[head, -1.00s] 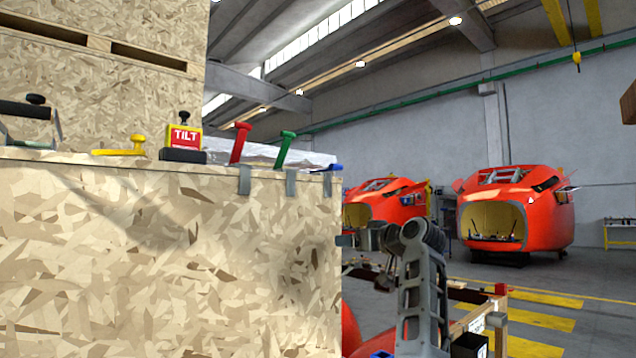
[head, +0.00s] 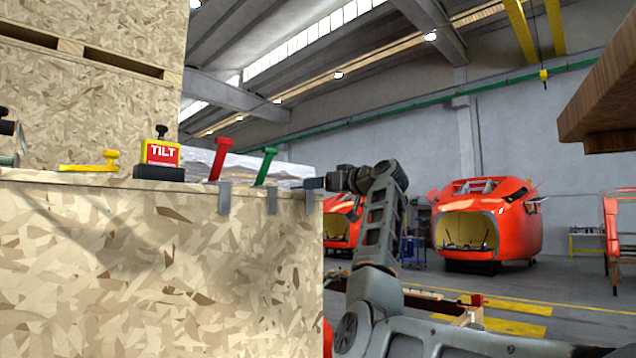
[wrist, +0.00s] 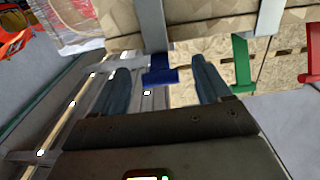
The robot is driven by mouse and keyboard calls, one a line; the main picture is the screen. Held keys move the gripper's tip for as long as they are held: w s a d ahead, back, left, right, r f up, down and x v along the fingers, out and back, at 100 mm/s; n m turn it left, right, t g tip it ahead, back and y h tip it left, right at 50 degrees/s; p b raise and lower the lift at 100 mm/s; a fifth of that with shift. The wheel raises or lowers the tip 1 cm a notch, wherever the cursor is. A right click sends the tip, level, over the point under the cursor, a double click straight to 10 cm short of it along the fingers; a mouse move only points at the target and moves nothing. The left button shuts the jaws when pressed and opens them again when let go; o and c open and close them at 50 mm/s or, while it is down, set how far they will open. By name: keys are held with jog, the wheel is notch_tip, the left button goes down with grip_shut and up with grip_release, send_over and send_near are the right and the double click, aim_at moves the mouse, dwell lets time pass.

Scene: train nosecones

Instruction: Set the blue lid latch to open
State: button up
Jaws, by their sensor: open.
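The blue lid latch (wrist: 160,74) shows in the wrist view as a short blue handle on a grey metal strap. It lies between the two spread fingers of my gripper (wrist: 159,66), with a gap on each side. In the head view my gripper (head: 314,183) is at the right end of the crate's top edge and hides the blue handle. Only the latch's grey strap shows below it. My gripper is open and holds nothing.
A green latch (head: 265,165) and a red latch (head: 219,158) stand tilted up on the wooden crate (head: 150,265), left of the blue one. A TILT box (head: 161,153) and a yellow handle (head: 95,163) sit further left. A brown wooden block (head: 600,100) hangs at upper right.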

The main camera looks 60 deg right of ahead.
jog(key=shift+x, duration=0.9)
jog(key=c, duration=1.3)
